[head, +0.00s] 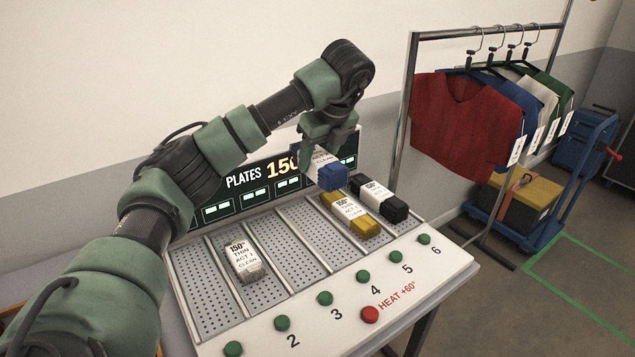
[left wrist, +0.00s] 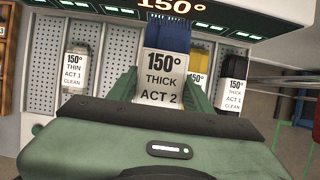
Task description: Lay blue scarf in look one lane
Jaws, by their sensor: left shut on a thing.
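The blue scarf (head: 332,177) is a folded blue bundle with a white band. My left gripper (head: 325,143) is shut on it and holds it above the rear of the slanted lane panel (head: 464,262). In the left wrist view, the blue scarf (left wrist: 172,33) fills the top middle and its band reads 150°, THICK, ACT 2. The left gripper's fingers (left wrist: 165,95) show on both sides of the band. No lane carries a readable "look one" mark. My right gripper is not in view.
A white-grey bundle (head: 243,260), a yellow bundle (head: 348,213) and a black bundle (head: 379,198) lie in separate lanes. The far-left lane and the middle lanes look empty. Green buttons and a red button (head: 370,314) line the front. A clothes rack (head: 412,75) stands right.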

